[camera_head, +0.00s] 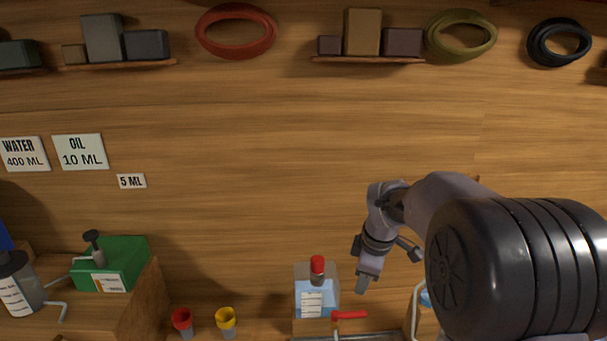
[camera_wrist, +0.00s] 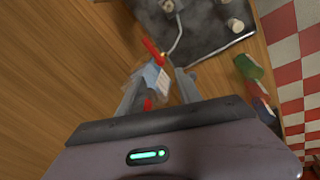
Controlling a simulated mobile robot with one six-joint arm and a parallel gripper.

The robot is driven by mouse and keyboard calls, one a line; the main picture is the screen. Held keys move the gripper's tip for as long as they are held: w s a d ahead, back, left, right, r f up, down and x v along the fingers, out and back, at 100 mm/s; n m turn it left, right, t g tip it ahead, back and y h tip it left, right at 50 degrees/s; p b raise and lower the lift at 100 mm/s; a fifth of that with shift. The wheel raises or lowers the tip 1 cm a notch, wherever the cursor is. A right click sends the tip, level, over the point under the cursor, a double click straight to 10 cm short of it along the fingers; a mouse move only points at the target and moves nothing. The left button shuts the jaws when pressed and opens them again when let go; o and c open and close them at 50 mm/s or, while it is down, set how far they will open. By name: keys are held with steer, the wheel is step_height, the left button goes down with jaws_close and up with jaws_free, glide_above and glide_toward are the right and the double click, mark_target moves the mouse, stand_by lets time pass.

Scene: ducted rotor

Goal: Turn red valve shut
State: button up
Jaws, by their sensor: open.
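The red valve handle (camera_head: 349,315) is a flat red lever at the lower middle of the head view, just right of a clear container (camera_head: 302,297) with blue liquid and a red cap (camera_head: 317,265). In the wrist view the red lever (camera_wrist: 152,49) lies beyond my fingertips, close to a thin grey pipe (camera_wrist: 176,37). My gripper (camera_head: 363,284) points down above and a little right of the lever, apart from it. In the wrist view my gripper (camera_wrist: 159,74) has its fingers spread. The container (camera_wrist: 150,78) shows between and beyond them, partly hidden.
A dark tray (camera_wrist: 215,28) lies beyond the lever. A green box (camera_head: 125,260) with a pump sits on a wooden block at left. The wooden wall behind is clear around my gripper.

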steer(key=s+a+f+m+t+b, duration=0.1)
steer(key=s+m+b, duration=0.3)
steer(key=s, duration=0.6)
steer(key=s+a+f+m+t+y+b, duration=0.1)
steer(key=s+a+f+m+b, duration=0.2)
steer(key=s+m, duration=0.4)
steer(key=s+a+f+m+b, duration=0.2)
steer(key=s+m+b, duration=0.3)
steer(key=s, duration=0.9)
steer(key=shift+a+m+t+y+b, duration=0.3)
steer(key=shift+a+m+t+b, duration=0.1)
steer(key=shift+a+m, duration=0.35)
steer(key=shift+f, duration=0.1)
